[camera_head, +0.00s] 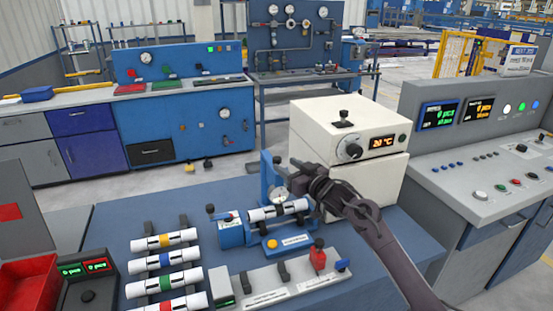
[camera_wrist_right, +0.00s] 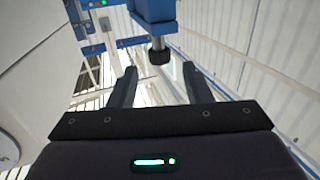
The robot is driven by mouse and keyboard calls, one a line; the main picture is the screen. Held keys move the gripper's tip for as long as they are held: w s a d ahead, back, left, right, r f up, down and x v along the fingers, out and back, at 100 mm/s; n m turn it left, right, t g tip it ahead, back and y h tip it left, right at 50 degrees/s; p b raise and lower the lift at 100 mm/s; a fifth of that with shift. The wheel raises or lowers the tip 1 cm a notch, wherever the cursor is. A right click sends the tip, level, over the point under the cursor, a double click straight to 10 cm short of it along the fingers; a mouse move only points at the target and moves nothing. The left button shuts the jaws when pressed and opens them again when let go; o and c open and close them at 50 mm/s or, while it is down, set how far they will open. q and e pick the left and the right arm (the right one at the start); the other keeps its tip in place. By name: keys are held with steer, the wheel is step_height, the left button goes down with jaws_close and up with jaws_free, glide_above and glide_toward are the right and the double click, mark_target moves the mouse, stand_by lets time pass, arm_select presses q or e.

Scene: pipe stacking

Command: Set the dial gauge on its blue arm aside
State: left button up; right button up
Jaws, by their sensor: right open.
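The dial gauge (camera_head: 280,194) with its white round face is on the blue arm (camera_head: 266,176), which stands upright at the back of the blue fixture (camera_head: 232,235). My right gripper (camera_head: 298,175) is just right of the blue arm, close to the gauge, and hides part of that area. In the right wrist view its jaws (camera_wrist_right: 158,78) are apart and empty. A blue block (camera_wrist_right: 154,12) with a dark knob (camera_wrist_right: 159,54) shows ahead of them, close to the gap. My left gripper is not in view.
A cream box with a temperature display (camera_head: 345,150) stands right behind my right gripper. Several banded pipes (camera_head: 165,262) lie on a rack at the left. A grey fixture with a red clamp (camera_head: 318,256) is in front. Bare blue tabletop (camera_head: 135,215) shows at the back left.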

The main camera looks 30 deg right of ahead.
mark_target(280, 161)
steer(key=w, duration=0.4)
steer(key=w+p, duration=0.1)
steer(key=shift+w+a, duration=0.25)
steer(key=shift+w, duration=0.15)
steer(key=shift+f, duration=0.1)
jaws_close()
